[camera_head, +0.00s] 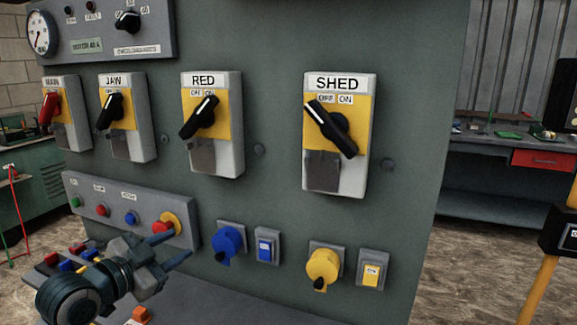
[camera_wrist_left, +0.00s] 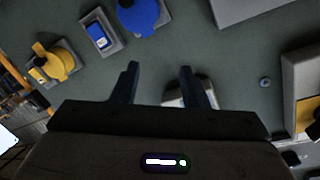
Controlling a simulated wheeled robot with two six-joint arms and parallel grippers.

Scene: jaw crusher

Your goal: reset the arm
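My left gripper (camera_head: 180,243) is in front of the lower part of the grey-green control panel (camera_head: 275,205). Its two fingers are spread apart with nothing between them. The upper finger overlaps the yellow-ringed red button (camera_head: 172,220) in the head view, and I cannot tell whether they touch. In the left wrist view the gripper (camera_wrist_left: 160,68) is open, its fingers pointing toward the panel face. A pale object is partly hidden behind one finger there. My right gripper is in neither view.
Rotary switches labelled JAW (camera_head: 112,108), RED (camera_head: 200,115) and SHED (camera_head: 330,128) stick out above. A blue socket (camera_head: 228,240) and a yellow socket (camera_head: 322,267) sit right of the gripper. A button box (camera_head: 115,208) is left. A workbench (camera_head: 510,150) stands at the right.

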